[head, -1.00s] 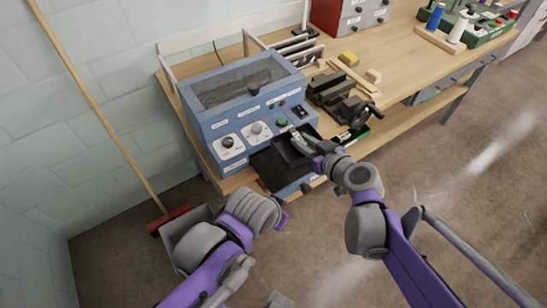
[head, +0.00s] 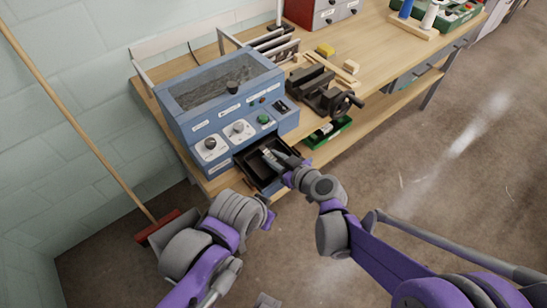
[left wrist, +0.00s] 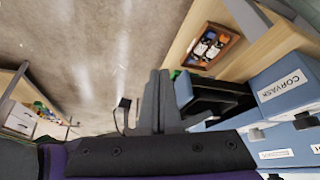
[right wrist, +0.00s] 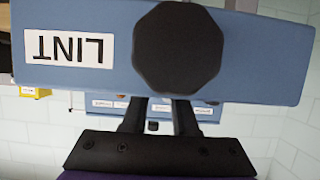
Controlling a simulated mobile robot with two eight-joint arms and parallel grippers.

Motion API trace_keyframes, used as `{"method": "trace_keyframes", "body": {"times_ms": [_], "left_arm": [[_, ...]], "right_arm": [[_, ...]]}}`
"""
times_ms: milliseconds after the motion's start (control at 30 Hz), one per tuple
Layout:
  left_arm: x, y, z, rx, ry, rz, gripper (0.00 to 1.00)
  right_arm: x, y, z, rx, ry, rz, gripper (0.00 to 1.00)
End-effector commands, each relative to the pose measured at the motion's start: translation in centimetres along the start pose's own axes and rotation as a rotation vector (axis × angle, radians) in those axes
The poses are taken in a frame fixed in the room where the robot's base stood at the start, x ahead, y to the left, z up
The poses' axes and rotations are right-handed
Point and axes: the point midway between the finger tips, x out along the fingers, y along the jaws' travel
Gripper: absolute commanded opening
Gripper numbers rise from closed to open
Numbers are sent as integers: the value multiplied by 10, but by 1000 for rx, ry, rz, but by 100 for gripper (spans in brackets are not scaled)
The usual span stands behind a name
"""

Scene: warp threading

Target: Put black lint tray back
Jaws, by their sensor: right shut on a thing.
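The black lint tray (head: 256,177) is a dark open box at the lower front of the blue machine, partly out from its opening. In the left wrist view the tray (left wrist: 215,97) lies between a blue front and the machine. In the right wrist view the blue front labelled LINT (right wrist: 262,50), upside down, carries a black octagonal knob (right wrist: 178,48). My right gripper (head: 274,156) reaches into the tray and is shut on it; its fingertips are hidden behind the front. My left gripper (left wrist: 157,97) is empty, with its fingers together, away from the tray.
The blue machine (head: 188,122) stands on the wooden bench (head: 385,62). A vise (head: 322,92) and a green box (head: 328,132) are to its right. A red broom (head: 158,228) leans at the left wall. The floor at the right is clear.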

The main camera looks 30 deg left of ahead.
Motion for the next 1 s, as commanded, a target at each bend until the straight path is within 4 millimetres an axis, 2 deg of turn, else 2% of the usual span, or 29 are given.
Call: {"method": "trace_keyframes", "body": {"times_ms": [300,333,500,867,1000], "left_arm": [[3,0,2,0,-2,0,0],[3,0,2,0,-2,0,0],[2,0,2,0,-1,0,0],[-2,0,-2,0,2,0,0],[-1,0,-1,0,1,0,0]], "right_arm": [[1,0,3,0,0,0,0],[1,0,3,0,0,0,29],[1,0,2,0,0,0,57],[-2,0,-4,-1,1,0,57],[-23,0,-2,0,0,2,57]]}}
